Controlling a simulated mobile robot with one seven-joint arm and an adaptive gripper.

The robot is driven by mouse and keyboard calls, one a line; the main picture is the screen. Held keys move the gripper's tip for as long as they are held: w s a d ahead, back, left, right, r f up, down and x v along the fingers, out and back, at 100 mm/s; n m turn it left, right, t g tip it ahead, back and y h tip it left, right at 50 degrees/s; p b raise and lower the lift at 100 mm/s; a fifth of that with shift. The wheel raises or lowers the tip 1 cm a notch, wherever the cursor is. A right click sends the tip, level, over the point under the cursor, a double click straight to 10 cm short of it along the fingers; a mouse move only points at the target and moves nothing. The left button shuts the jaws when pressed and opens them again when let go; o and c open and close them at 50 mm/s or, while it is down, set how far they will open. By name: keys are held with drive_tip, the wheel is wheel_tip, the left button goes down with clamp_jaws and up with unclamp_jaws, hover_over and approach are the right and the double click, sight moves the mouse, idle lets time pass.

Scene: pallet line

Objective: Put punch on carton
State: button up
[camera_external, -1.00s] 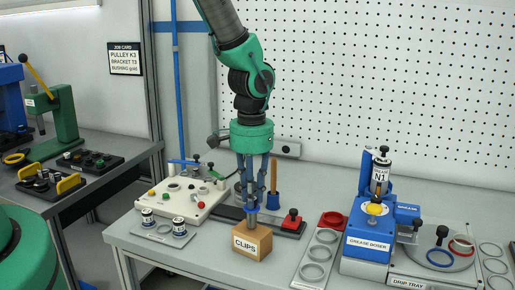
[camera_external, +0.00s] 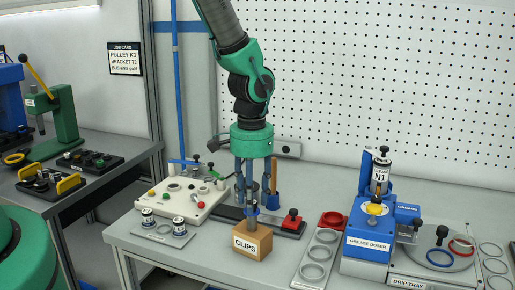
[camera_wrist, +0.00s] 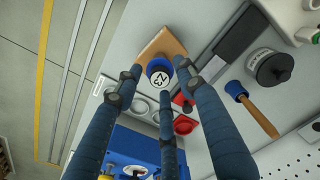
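The carton (camera_external: 251,242) is a small brown box marked CLIPS, standing on the bench. In the wrist view the fingertips of my gripper (camera_wrist: 158,78) stand apart, with gaps to the disc on the left and right. The punch's lower part is hidden there.
A ring tray (camera_external: 316,257) and the grease doser (camera_external: 370,242) are to the right. Two small canisters (camera_external: 164,224) stand on a plate to the left.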

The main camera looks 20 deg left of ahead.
drive_tip(key=shift+r, duration=0.1)
wheel_tip(320, 180, up, 12)
drive_tip(key=shift+b, duration=0.3)
idle(0.4)
drive_tip(key=shift+r, duration=0.1)
idle(0.4)
